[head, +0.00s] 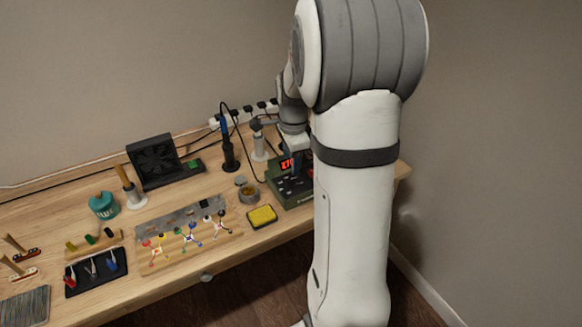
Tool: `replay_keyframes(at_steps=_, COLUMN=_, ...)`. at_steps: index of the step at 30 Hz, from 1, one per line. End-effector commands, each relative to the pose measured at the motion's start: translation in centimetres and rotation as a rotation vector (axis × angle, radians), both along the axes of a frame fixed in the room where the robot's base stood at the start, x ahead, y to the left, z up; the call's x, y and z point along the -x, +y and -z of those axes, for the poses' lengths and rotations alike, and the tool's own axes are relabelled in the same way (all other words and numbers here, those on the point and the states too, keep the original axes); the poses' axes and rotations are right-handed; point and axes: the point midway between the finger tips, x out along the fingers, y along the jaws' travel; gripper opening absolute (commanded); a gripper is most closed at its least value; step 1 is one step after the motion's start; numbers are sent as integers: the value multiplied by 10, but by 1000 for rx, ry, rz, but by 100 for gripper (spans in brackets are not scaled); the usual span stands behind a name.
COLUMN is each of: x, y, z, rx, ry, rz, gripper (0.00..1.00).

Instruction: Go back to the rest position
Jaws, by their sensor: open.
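My arm rises at the right of the head view and hides the right end of the bench. My gripper (297,167) shows small and partly hidden beside the arm column. It points down over the green soldering station (291,193), close to its front panel and lit red display. Its jaws are open and I see nothing held between them. I cannot tell whether the fingertips touch the station.
On the wooden bench (178,283) stand a soldering iron in its holder (229,150), a black fan (155,160), a teal container (103,205), a yellow sponge (262,216) and a black tool tray (95,272). A power strip (245,114) lies along the wall.

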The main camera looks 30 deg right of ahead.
Motion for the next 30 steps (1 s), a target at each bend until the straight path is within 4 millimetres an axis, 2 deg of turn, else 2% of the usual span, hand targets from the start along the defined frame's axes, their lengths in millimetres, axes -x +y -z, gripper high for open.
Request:
replay_keyframes(at_steps=3, x=1, y=0, z=-5, rx=0, ry=0, rz=0, gripper=48)
replay_keyframes(at_steps=17, x=1, y=0, z=-6, rx=0, ry=0, rz=-2, gripper=48)
replay_keyframes(at_steps=20, x=5, y=7, z=-13, rx=5, ry=-5, rz=-49, gripper=48)
replay_keyframes(at_steps=23, x=18, y=24, z=-31, rx=19, ry=-20, rz=-192, gripper=48)
replay_keyframes(at_steps=25, x=34, y=42, z=-47, rx=36, ry=-34, rz=-351, gripper=48)
replay_keyframes(at_steps=30, x=86, y=87, z=-83, rx=95, ry=-68, rz=-814, gripper=48)
